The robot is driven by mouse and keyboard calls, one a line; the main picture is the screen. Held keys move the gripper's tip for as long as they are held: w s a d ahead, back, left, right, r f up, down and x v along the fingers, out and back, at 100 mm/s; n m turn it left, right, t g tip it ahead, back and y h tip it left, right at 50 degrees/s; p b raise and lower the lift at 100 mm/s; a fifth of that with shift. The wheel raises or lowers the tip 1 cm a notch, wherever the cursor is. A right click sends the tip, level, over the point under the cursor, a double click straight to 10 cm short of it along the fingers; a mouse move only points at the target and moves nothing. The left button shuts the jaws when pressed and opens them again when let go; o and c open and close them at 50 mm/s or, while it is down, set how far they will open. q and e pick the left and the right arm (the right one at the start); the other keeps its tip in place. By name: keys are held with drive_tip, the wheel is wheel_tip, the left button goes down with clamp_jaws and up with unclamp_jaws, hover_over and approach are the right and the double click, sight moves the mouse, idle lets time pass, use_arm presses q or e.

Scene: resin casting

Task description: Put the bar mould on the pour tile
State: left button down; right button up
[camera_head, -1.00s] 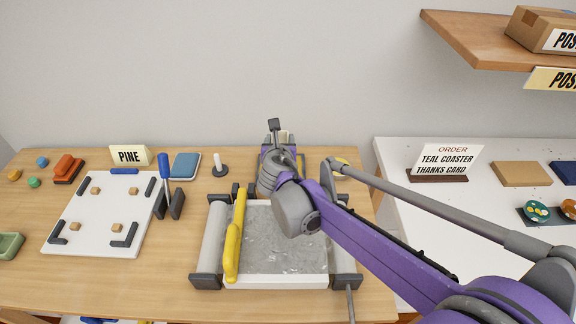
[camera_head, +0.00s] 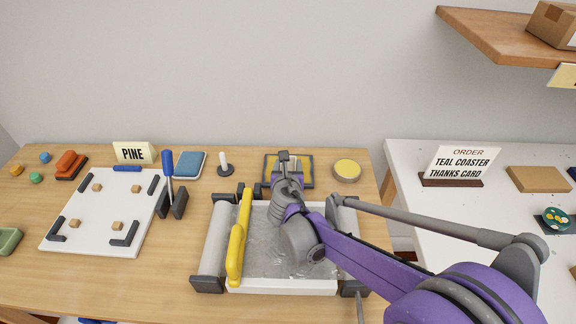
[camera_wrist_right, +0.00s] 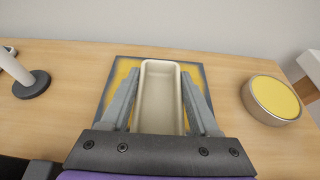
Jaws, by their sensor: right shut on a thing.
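The bar mould (camera_wrist_right: 161,95) is a cream, open, long trough. My right gripper (camera_wrist_right: 160,85) is shut on it, one finger along each long side. The mould is over a yellow square with a grey border, which looks like the pour tile (camera_wrist_right: 113,93); I cannot tell whether it touches. In the head view, this tile (camera_head: 269,163) lies at the back of the wooden table, partly hidden by my right arm. My left gripper is not in view.
A round yellow-topped tin (camera_head: 347,170) stands right of the tile, and a white peg on a dark base (camera_head: 225,166) stands left. A grey-floored tray (camera_head: 262,262) with a yellow bar is in front. A white board (camera_head: 90,225) lies left.

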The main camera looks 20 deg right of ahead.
drive_tip(key=shift+f, duration=0.1)
drive_tip(key=o, duration=1.4)
drive_tip(key=shift+r, duration=0.25)
drive_tip(key=p+v, duration=0.2)
drive_tip(key=v, duration=1)
drive_tip(key=shift+f, duration=0.1)
